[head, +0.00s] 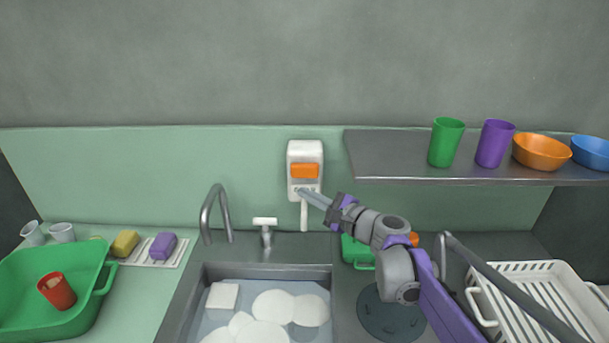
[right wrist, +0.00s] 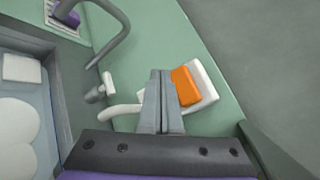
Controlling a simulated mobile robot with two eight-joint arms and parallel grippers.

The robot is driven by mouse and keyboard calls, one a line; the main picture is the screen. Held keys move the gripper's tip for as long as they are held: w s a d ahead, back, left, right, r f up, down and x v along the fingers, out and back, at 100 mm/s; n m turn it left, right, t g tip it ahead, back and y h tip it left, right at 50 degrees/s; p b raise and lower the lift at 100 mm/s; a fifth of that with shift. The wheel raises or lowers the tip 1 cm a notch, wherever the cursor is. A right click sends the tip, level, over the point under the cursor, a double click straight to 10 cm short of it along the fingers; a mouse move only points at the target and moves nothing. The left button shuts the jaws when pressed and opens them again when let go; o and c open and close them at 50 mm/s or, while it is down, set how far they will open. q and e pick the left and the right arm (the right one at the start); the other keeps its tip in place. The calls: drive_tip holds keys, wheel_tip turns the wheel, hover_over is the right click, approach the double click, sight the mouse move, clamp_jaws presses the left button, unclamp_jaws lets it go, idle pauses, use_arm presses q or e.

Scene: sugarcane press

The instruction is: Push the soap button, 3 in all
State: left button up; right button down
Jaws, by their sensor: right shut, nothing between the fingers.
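The white soap dispenser (head: 305,150) is mounted on the green wall panel above the sink. Its orange button (head: 305,171) is on the front, and it also shows in the right wrist view (right wrist: 186,86). A white spout hangs below the dispenser. My right gripper (head: 303,191) is shut and empty, its tips at the lower part of the dispenser, just below the button in the head view. In the right wrist view the shut fingers (right wrist: 160,75) overlap the dispenser beside the button. I cannot tell whether they touch it. My left gripper is not in view.
The sink (head: 210,310) holds water and white foam or dishes, with a curved tap (head: 211,205) behind it. A metal shelf (head: 400,168) with cups and bowls is right of the dispenser. A green tub (head: 85,318) is left, a white rack (head: 540,290) right.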

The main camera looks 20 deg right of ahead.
sight(301, 174)
drive_tip(key=shift+w+d, duration=0.4)
drive_tip(key=shift+w, duration=0.4)
drive_tip(key=shift+w+d, duration=0.4)
drive_tip(key=shift+w, duration=0.4)
drive_tip(key=shift+w+d, duration=0.4)
drive_tip(key=shift+w, duration=0.4)
drive_tip(key=shift+w+d, duration=0.2)
drive_tip(key=shift+w, duration=0.2)
drive_tip(key=shift+w+d+p, duration=0.35)
drive_tip(key=shift+w, duration=0.35)
idle(1.1)
drive_tip(key=shift+s+a, duration=0.35)
drive_tip(key=shift+s, duration=0.25)
drive_tip(key=shift+s+a, duration=0.2)
drive_tip(key=shift+s, duration=0.3)
